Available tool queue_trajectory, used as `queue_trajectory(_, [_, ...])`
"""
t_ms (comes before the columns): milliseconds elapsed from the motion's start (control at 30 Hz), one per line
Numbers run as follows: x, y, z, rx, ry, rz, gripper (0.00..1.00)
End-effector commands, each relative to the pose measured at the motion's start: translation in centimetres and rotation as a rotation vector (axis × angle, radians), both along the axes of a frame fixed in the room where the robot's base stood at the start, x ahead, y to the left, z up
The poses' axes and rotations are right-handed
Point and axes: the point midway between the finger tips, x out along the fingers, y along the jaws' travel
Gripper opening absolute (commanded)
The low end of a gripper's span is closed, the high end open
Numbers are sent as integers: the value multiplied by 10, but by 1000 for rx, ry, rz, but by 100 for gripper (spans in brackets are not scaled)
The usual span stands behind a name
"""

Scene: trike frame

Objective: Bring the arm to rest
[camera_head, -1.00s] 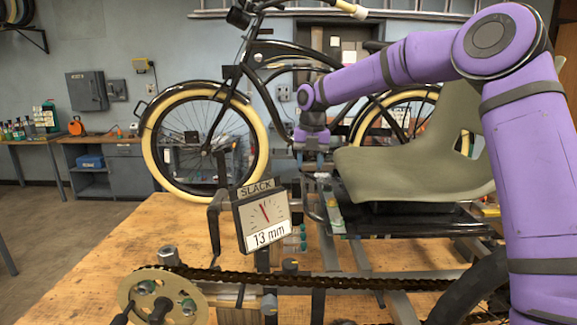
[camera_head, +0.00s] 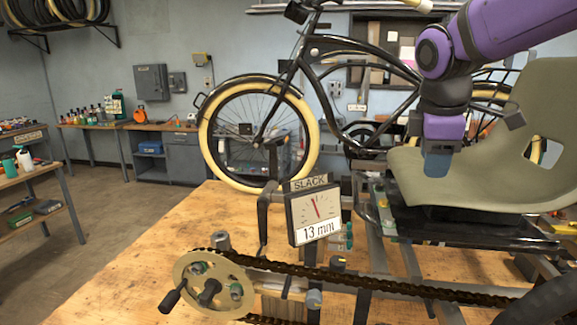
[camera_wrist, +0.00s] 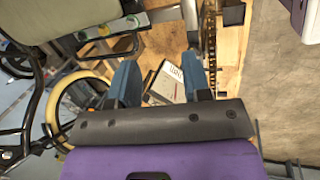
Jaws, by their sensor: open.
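My purple arm (camera_head: 510,25) reaches in from the upper right of the head view. My gripper (camera_head: 437,168) points down with its blue fingers in front of the grey-green seat, apart from the frame as far as I can tell. In the wrist view my gripper (camera_wrist: 159,75) shows two blue fingers spread apart, with nothing between their tips. The slack gauge (camera_head: 315,212) stands on the trike frame, left of my gripper, and reads 13 mm. It also shows beyond the fingers in the wrist view (camera_wrist: 168,84).
The seat (camera_head: 520,150) and trike frame lie close below and behind my gripper. A chain (camera_head: 330,277) runs from the chainwheel (camera_head: 215,287) across the wooden bench (camera_head: 130,265). A black bicycle with a cream-tyred wheel (camera_head: 203,140) stands behind. Open floor lies left.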

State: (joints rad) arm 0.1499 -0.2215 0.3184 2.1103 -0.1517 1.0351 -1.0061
Motion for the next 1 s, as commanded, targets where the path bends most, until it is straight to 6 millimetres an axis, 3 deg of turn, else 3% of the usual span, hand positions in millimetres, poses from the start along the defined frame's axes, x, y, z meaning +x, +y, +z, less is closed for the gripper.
queue_trajectory(33, [-17, -4, 2, 24, -32, -81, 44])
queue_trajectory(233, [-76, -23, 1, 161, -147, -439, 44])
queue_trajectory(500, [-148, -43, -17, 406, -261, -887, 44])
queue_trajectory(700, [-176, -50, -30, 536, -286, -1087, 44])
queue_trajectory(1000, [-182, -51, -34, 570, -288, -1139, 44])
